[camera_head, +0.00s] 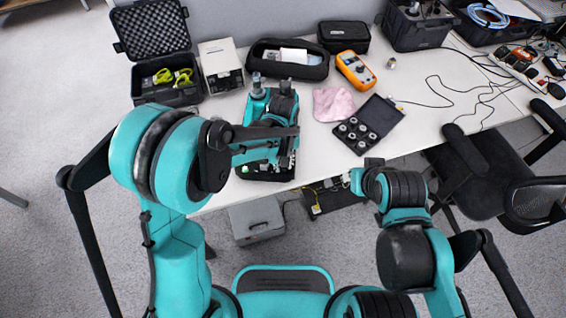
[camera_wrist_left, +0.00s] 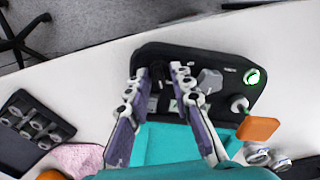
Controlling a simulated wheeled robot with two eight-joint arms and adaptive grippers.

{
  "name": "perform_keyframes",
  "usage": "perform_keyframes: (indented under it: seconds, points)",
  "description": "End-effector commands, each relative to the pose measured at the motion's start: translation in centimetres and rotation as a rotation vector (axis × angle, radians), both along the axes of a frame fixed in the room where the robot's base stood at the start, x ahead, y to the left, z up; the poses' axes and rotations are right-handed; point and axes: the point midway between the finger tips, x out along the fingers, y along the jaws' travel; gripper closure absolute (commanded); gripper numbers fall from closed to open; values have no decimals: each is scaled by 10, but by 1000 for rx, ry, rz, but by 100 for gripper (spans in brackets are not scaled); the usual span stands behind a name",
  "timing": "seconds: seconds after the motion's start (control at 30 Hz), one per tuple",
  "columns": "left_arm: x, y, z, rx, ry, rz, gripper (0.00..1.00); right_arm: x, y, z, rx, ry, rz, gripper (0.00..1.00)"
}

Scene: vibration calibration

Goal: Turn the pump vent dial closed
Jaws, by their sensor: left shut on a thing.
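The pump (camera_head: 262,172) is a teal and black unit near the table's front edge, partly hidden behind my left arm. In the left wrist view its black panel (camera_wrist_left: 222,62) shows a lit green indicator (camera_wrist_left: 252,77), a grey knob (camera_wrist_left: 209,80) and an orange tag (camera_wrist_left: 257,129). My left gripper (camera_head: 284,150) is over the pump. In the left wrist view its fingers (camera_wrist_left: 160,80) stand apart with a small dark part, seemingly the vent dial (camera_wrist_left: 157,72), between the tips. The dial's angle is unclear. My right gripper (camera_head: 350,180) is off the table's front edge, its fingers unclear.
An open black case (camera_head: 155,95) with yellow-green items, a white box (camera_head: 220,65), a black pouch (camera_head: 285,68) and an orange meter (camera_head: 355,70) stand behind. A pink cloth (camera_head: 333,103) and an open case of round parts (camera_head: 366,125) lie right of the pump.

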Motion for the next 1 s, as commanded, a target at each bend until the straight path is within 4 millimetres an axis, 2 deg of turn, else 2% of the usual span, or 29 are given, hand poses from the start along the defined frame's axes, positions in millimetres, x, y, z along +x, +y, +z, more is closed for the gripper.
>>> perform_keyframes:
  seconds: [0.2,0.5,1.0]
  points:
    - [-1,0,0,0,1,182,100,0,0,-1,0,0,0,100]
    - [-1,1,0,0,1,360,100,0,0,-1,0,0,0,100]
    - [-1,1,0,0,1,440,100,0,0,-1,0,0,0,100]
